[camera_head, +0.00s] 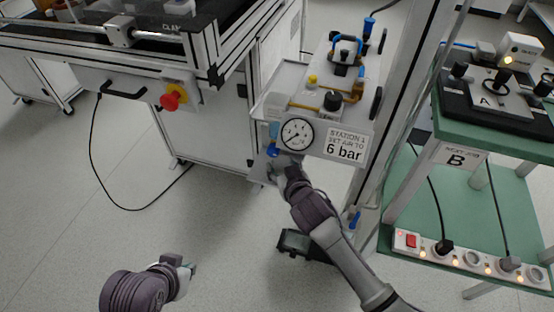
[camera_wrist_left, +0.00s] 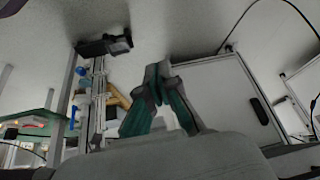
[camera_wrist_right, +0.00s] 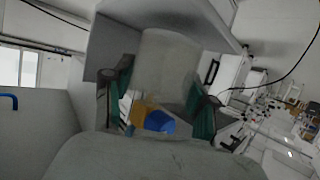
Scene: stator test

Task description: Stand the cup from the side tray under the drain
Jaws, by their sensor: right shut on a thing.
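In the right wrist view a clear, greyish cup (camera_wrist_right: 165,65) stands between the green-padded fingers of my right gripper (camera_wrist_right: 160,100), which is shut on it. In the head view this gripper (camera_head: 284,168) is below the pressure gauge, in front of the air unit, and the cup can hardly be made out there. A blue part (camera_head: 272,150) shows just left of it; I cannot tell if this is the drain. My left gripper (camera_head: 185,268) is low over the floor at the left; in the left wrist view its fingertips (camera_wrist_left: 160,75) meet with nothing between them.
The gauge (camera_head: 297,134) and a "6 bar" sign (camera_head: 346,146) hang just above my right gripper. A grey panel (camera_wrist_right: 108,45) is close beside the cup. A green shelf unit (camera_head: 480,192) with a power strip (camera_head: 470,258) stands at the right.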

